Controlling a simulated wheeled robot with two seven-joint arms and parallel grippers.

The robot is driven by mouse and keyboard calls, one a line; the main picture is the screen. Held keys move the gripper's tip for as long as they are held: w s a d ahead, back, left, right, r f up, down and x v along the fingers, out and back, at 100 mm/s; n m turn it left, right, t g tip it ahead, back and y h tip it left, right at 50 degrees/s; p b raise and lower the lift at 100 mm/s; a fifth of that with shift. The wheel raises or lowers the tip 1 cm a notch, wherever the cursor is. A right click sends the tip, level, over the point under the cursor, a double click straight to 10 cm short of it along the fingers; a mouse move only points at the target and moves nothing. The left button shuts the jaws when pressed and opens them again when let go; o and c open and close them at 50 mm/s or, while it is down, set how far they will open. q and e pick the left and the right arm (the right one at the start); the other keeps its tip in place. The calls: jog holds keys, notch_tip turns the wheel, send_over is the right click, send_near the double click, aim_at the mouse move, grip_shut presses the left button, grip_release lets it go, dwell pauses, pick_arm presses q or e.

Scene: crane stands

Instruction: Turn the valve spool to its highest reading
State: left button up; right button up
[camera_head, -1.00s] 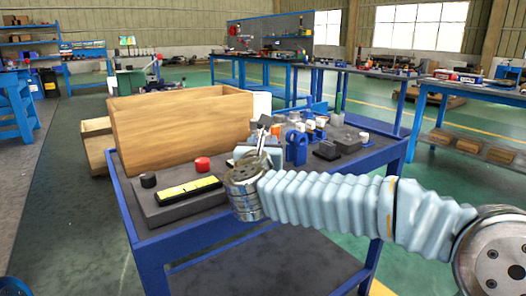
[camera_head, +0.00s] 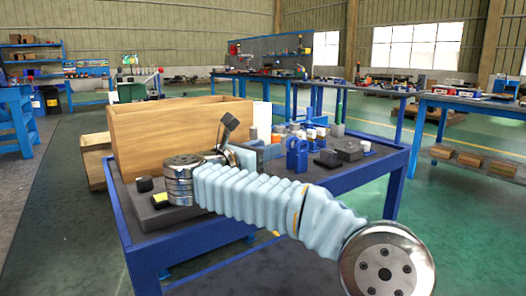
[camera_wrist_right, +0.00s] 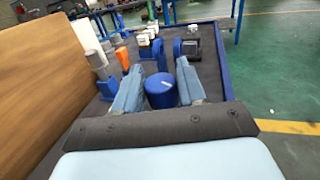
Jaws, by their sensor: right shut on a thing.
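In the wrist view my right gripper (camera_wrist_right: 158,76) has its two pale blue-grey fingers closed on the sides of an upright blue cylinder (camera_wrist_right: 160,94). I cannot tell for sure that this cylinder is the valve spool. In the head view the right gripper (camera_head: 238,150) is over the cart, beside the wooden box, and the cylinder is hidden. My right arm covers most of the block and strip, so no reading shows. My left gripper is out of view.
A large wooden box (camera_head: 165,125) stands along the cart's back left. Blue stands (camera_head: 297,150), a dark block (camera_head: 348,150) and small fittings crowd the right half. The blue cart rim (camera_head: 385,165) bounds the top.

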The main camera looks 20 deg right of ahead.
jog(key=shift+r, duration=0.1)
jog(key=o, duration=0.9)
jog(key=shift+o, duration=0.2)
jog(key=b+v, duration=0.1)
jog(key=v, duration=1.2)
jog(key=shift+s+a, duration=0.2)
jog(key=shift+a, duration=0.15)
